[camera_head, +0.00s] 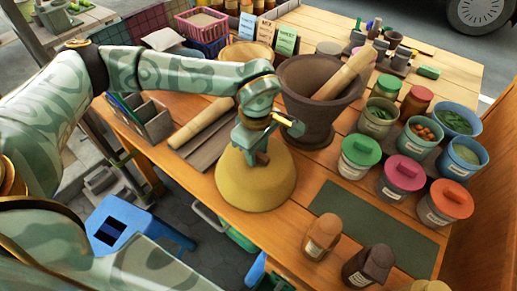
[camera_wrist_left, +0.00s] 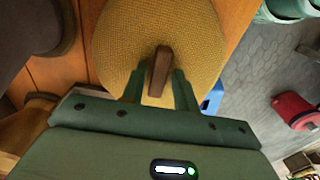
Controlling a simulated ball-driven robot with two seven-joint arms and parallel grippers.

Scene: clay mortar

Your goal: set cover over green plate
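The cover is a yellow woven dome (camera_head: 256,187) resting on the wooden table near its front edge, left of the dark green mat. It fills the upper middle of the left wrist view (camera_wrist_left: 205,50), with its brown handle (camera_wrist_left: 158,72) on top. My left gripper (camera_head: 257,158) is right over the dome. In the left wrist view its two fingers (camera_wrist_left: 160,78) stand on either side of the handle, with a gap showing on the left side, so it looks open around it. I see no green plate; whether one is under the dome is hidden. My right gripper is not in view.
A large brown mortar with pestle (camera_head: 315,110) stands close behind the dome. A rolling pin (camera_head: 203,122) lies to its left. Lidded jars (camera_head: 358,157) and bowls crowd the right. The dark green mat (camera_head: 375,228) is bare, with two brown shakers (camera_head: 322,236) at its front.

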